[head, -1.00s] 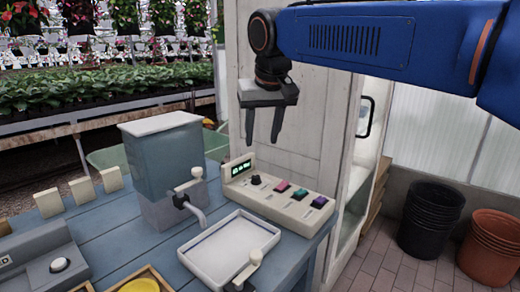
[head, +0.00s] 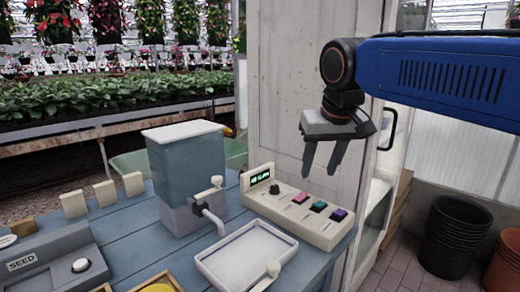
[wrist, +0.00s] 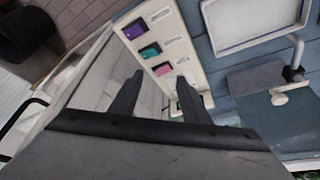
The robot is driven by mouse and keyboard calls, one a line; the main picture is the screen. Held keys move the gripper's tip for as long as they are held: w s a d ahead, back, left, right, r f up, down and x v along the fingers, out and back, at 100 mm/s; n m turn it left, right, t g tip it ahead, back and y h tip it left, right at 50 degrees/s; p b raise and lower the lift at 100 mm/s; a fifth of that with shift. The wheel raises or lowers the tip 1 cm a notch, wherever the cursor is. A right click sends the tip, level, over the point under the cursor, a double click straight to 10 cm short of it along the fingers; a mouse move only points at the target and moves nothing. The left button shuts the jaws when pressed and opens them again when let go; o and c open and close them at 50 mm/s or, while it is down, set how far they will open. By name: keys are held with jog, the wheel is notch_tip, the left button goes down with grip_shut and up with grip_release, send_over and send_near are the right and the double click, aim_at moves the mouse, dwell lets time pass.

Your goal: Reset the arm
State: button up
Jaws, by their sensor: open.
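My gripper (head: 324,158) hangs from my blue arm above the right end of the blue table, fingers pointing down, open and empty. It is above and a little right of the cream control panel (head: 300,212), which has a small lit display, a black knob and coloured buttons. In the wrist view the two dark fingers of my gripper (wrist: 158,98) stand apart with nothing between them. The control panel (wrist: 168,50) shows beyond them. No contact shows between the fingers and anything.
A white tray (head: 246,258) lies under the tap of the blue-grey dispenser (head: 187,165). A grey box marked SEED (head: 53,270) stands at the left. A pale cabinet (head: 290,95) rises close behind my gripper. Black pots (head: 459,238) stand on the brick floor at right.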

jog(key=s+d+f, duration=0.7)
jog(key=s+f, duration=0.2)
jog(key=f, duration=0.2)
jog(key=s+d+f+m, duration=0.1)
jog(key=s+d+f, duration=0.5)
jog(key=s+f, duration=0.4)
jog(key=shift+s+d+f+m+h, duration=0.15)
jog(key=shift+d+f+m+h, duration=0.2)
jog(key=shift+f, duration=0.6)
jog(key=shift+d, duration=0.1)
